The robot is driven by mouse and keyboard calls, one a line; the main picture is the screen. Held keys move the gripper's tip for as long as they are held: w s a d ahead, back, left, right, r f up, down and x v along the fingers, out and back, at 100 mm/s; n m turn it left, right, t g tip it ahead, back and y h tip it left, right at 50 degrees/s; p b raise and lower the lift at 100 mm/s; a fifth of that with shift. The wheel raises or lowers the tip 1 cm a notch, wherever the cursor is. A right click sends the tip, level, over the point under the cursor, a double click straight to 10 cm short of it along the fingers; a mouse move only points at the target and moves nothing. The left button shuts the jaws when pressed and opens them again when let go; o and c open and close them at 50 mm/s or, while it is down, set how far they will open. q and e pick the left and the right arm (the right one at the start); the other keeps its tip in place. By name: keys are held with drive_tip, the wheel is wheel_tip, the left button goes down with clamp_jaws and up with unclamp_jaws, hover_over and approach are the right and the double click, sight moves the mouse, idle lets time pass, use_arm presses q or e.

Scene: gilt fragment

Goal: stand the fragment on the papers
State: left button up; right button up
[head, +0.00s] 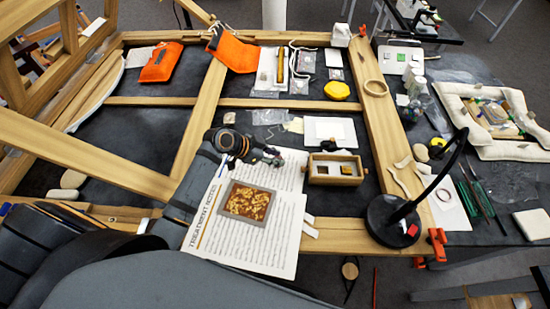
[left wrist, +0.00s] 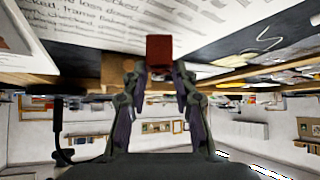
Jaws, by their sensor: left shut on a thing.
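The papers (head: 265,254) are printed white sheets marked "TREATMENT NOTES", lying at the front middle of the bench in the head view. My left gripper (head: 276,158) is over their far edge. In the left wrist view my left gripper (left wrist: 159,72) is shut on a small red-brown block, which I take as the fragment (left wrist: 159,49). The block is between the fingertips, with print close beyond it. I cannot tell whether it touches the paper. In the head view the fingers mostly hide it. My right gripper is not in view.
A small wooden box (head: 335,170) stands right of my left gripper. A black lamp (head: 393,222) stands farther right. A yellow round thing (head: 337,91) lies behind. The papers' front part is clear.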

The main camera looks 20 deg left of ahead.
use_arm(q)
drive_tip(key=shift+f, duration=0.85)
drive_tip(key=o, duration=1)
drive_tip(key=shift+f, duration=0.1)
drive_tip(key=shift+r, duration=0.25)
drive_tip(key=v, duration=1.2)
drive_tip(key=shift+f, duration=0.15)
drive_tip(key=shift+s, duration=0.1)
